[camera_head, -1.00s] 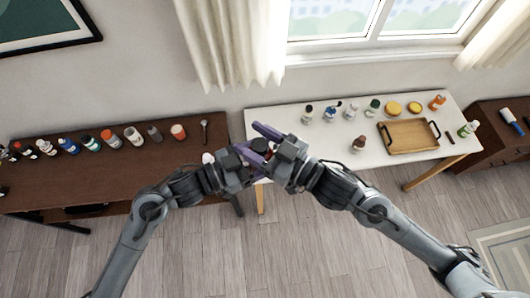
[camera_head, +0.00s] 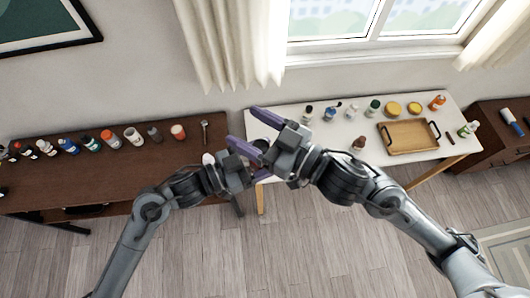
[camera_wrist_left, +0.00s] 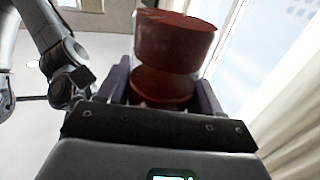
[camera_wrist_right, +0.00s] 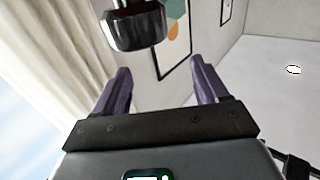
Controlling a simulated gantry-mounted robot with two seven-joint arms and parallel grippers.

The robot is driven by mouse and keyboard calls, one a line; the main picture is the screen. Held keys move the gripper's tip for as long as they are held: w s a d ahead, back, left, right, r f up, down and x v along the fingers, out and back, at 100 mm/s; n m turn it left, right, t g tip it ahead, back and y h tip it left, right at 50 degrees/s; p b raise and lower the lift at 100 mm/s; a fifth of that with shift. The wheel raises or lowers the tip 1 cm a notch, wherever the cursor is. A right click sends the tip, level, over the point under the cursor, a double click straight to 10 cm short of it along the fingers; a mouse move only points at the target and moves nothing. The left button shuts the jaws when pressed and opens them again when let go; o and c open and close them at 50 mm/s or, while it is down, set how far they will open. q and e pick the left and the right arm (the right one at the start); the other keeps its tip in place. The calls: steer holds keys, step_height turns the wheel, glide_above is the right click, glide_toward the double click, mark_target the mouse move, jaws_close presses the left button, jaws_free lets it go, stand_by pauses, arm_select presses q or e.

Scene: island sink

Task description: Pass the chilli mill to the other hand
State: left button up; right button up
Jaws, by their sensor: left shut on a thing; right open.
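The chilli mill (camera_wrist_left: 175,45) is a red-brown, waisted cylinder in the left wrist view, between the purple fingers of my left gripper (camera_wrist_left: 162,85), which is shut on it. In the head view my left gripper (camera_head: 250,170) is left of centre, and the mill is mostly hidden behind the grippers. My right gripper (camera_head: 247,128) is open and empty, its purple fingers spread close to the left gripper. In the right wrist view, a dark, shiny end of what looks like the mill (camera_wrist_right: 137,28) is beyond and left of centre of the open fingers (camera_wrist_right: 160,75), apart from them.
A dark brown table (camera_head: 60,185) with several bottles and jars stands at left. A white table (camera_head: 290,112) at right holds bottles, yellow-topped jars and a wooden tray (camera_head: 408,137). A curtain (camera_head: 235,45) hangs behind.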

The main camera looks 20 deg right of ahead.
arm_select(q)
steer(key=shift+r, duration=0.1)
arm_select(e)
step_height(320, 180, up, 4)
steer(key=shift+w+d, duration=0.1)
steer(key=shift+d, duration=0.05)
steer(key=shift+r, duration=0.15)
steer(key=shift+w+d+n+h, duration=0.2)
steer(key=shift+d+n+h, duration=0.05)
steer(key=shift+n+h, duration=0.05)
steer(key=w+d+t+h, duration=0.2)
steer(key=w+d+h, duration=0.1)
steer(key=d+h, duration=0.25)
arm_select(q)
steer(key=shift+w, duration=0.1)
arm_select(e)
steer(key=s+d+f+m+g+h, duration=0.1)
steer(key=d+f+m+g+h, duration=0.2)
steer(key=d+f+h, duration=0.55)
steer(key=s+f+m+g+y, duration=0.1)
steer(key=s+f+g, duration=0.3)
steer(key=s+f, duration=0.6)
steer(key=s+f+m+g+y, duration=0.2)
steer(key=s+f+g, duration=0.3)
steer(key=s+f, duration=0.4)
step_height(320, 180, down, 6)
steer(key=shift+s+d+r+m, duration=0.2)
steer(key=shift+s+d+m, duration=0.1)
steer(key=shift+s, duration=0.1)
